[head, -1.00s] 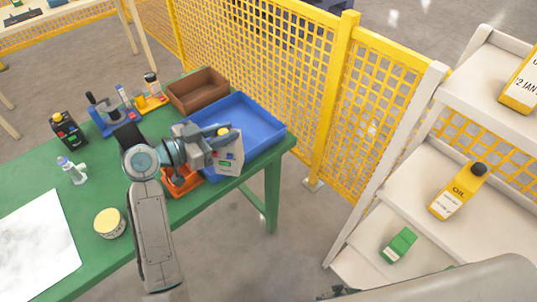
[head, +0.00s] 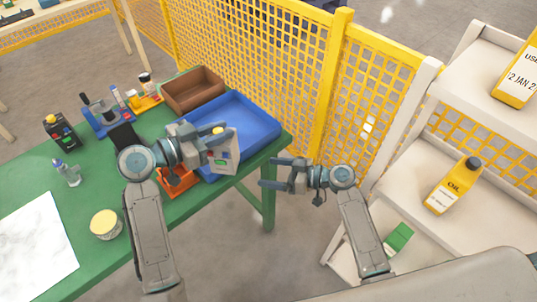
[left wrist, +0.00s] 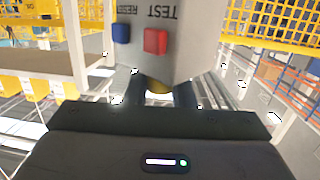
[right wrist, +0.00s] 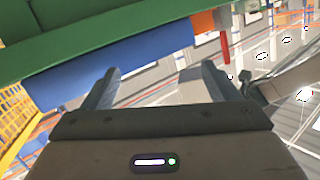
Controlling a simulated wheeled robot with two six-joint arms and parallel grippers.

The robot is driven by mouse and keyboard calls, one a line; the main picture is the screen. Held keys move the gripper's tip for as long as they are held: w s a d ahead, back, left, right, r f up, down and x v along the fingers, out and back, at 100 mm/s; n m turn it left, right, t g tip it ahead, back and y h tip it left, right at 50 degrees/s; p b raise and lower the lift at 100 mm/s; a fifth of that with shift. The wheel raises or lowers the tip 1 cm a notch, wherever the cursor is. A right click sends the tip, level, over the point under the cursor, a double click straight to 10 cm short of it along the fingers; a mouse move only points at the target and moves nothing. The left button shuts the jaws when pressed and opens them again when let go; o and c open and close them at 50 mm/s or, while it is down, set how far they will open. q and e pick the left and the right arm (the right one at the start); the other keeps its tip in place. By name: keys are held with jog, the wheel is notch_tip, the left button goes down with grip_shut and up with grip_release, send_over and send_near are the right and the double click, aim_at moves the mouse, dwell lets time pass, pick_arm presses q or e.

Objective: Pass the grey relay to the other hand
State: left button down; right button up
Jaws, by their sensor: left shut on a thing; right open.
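The grey relay (head: 224,158) is a light grey box with a label and coloured buttons. My left gripper (head: 220,138) is shut on it and holds it above the front edge of the blue tray. In the left wrist view the relay (left wrist: 158,38) fills the space between the fingers, with a blue and a red button and the words TEST and RESET upside down. My right gripper (head: 272,172) is open and empty, to the right of the relay and apart from it, beyond the table's end. Its open fingers also show in the right wrist view (right wrist: 160,85).
The blue tray (head: 262,118) and a brown box (head: 194,95) stand on the green table (head: 92,178). An orange holder (head: 176,184) is below my left gripper. A yellow mesh fence (head: 290,70) runs behind. A white shelf (head: 490,205) with oil bottles stands right.

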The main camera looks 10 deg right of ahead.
aim_at(221, 151)
notch_tip(221, 151, up, 11)
jog(key=s+a+n+g+y, duration=0.2)
jog(key=n+y, duration=0.1)
jog(key=n, duration=0.2)
jog(key=x, duration=1.2)
jog(key=shift+w, duration=0.1)
jog(key=c, duration=1.2)
pick_arm(q)
jog(key=c, duration=1.1)
grip_release()
jog(key=shift+c, duration=0.2)
pick_arm(e)
jog(key=shift+c, duration=0.5)
pick_arm(q)
jog(key=shift+a, duration=0.1)
